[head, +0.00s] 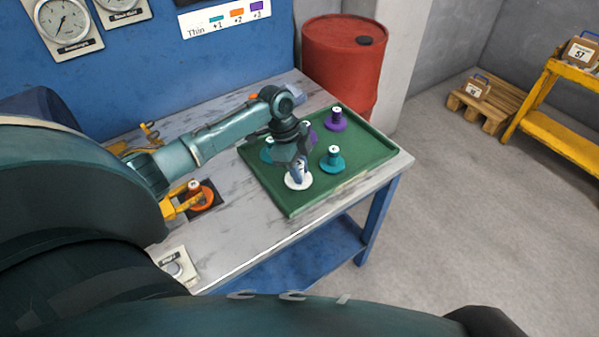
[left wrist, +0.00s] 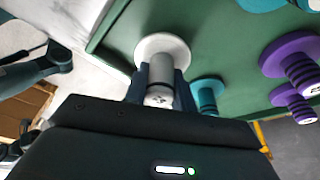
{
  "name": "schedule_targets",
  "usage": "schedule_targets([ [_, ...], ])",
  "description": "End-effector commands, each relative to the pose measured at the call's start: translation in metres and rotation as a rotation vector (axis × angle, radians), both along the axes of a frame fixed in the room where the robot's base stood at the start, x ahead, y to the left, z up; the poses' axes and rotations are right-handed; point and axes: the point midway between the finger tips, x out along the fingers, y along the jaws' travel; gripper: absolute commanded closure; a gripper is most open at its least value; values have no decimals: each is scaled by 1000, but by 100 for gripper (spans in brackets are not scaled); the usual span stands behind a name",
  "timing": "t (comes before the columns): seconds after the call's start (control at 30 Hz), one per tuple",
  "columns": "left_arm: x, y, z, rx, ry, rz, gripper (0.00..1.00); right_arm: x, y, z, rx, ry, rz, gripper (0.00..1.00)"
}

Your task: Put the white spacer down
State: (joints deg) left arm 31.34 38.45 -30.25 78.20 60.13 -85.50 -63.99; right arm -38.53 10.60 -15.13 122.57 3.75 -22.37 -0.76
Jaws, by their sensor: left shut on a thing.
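The white spacer (head: 298,182) is at the near left part of the green tray (head: 365,167), with its wide white flange at the bottom. I cannot tell whether the flange touches the tray floor or is slightly above it. My left gripper (head: 300,168) points down and is shut on the spacer's stem. In the left wrist view, the gripper's fingers (left wrist: 160,85) sit on both sides of the grey stem, and the white flange (left wrist: 163,43) shows beyond them. My right gripper is not in view.
In the tray, a teal spacer (head: 333,160) stands to the right, a purple one (head: 336,120) behind, and others are partly hidden by my arm. An orange spacer (head: 200,194) sits by a yellow fixture (head: 178,207) on the table. A red barrel (head: 340,65) stands behind.

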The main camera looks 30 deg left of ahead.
Motion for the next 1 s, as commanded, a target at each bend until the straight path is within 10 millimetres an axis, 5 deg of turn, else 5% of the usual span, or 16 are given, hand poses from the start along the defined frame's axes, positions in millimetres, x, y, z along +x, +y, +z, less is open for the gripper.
schedule_targets([
  [0.1, 0, 0, -15, 1, 0, 1, 100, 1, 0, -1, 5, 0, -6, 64],
  [0.5, 0, 0, -20, 1, -1, 0, 100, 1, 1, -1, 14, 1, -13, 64],
  [0.53, 0, 0, -20, 1, 0, 0, 72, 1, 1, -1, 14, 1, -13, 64],
  [0.77, 0, 0, -20, 1, 0, 0, 53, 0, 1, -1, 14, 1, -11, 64],
  [1.0, 0, 0, -19, 1, 0, 0, 53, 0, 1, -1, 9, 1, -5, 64],
])
